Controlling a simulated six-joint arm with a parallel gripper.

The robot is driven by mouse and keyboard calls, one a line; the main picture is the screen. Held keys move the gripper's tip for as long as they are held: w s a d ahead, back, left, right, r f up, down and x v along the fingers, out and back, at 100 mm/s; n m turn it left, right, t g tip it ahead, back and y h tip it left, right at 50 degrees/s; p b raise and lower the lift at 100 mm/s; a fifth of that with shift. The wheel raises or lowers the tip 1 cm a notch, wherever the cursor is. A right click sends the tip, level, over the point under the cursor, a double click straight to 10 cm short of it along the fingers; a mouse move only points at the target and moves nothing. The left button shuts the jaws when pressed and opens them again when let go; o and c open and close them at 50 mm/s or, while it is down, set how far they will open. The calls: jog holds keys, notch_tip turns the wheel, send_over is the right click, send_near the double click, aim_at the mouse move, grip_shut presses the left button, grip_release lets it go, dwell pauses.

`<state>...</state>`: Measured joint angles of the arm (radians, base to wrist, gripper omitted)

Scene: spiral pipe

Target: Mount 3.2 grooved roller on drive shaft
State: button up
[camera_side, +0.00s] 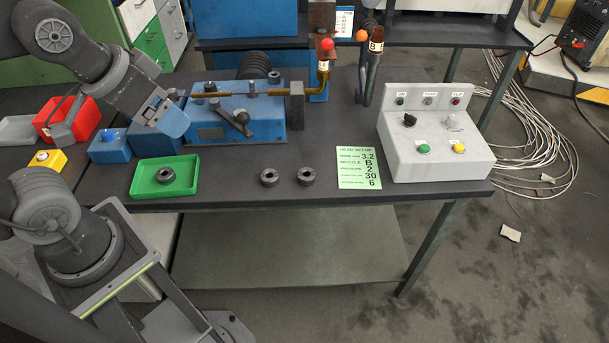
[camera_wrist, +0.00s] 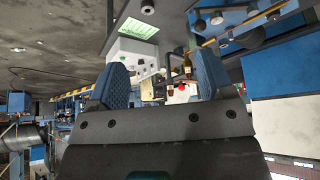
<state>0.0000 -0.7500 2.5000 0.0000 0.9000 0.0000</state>
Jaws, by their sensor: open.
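My gripper (camera_side: 172,122) is at the left end of the blue machine (camera_side: 238,124) in the side view, high beside it. In the wrist view its two blue fingers (camera_wrist: 161,78) stand apart with nothing held between them. One dark ring-shaped roller (camera_side: 165,176) lies in the green tray (camera_side: 147,191). Two similar rollers, (camera_side: 269,177) and (camera_side: 307,176), lie side by side on the bare table. Their size marks are not legible. Small round fittings and a dark lever (camera_side: 235,124) show on the machine. I cannot tell which fitting is the drive shaft.
A green card (camera_side: 359,168) reads 3.2, B, 2, 30, 6. A grey control box (camera_side: 436,143) stands at the right. A red bin (camera_side: 72,120) is at the left.

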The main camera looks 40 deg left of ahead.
jog(key=shift+o, duration=0.2)
jog(key=n+g, duration=0.6)
jog(key=n, duration=0.9)
send_over(307, 172)
jog(key=f, duration=2.3)
jog(key=shift+s+d+f, duration=0.25)
jog(key=shift+s+f, duration=0.1)
jog(key=shift+f, duration=2.85)
jog(key=shift+c, duration=0.3)
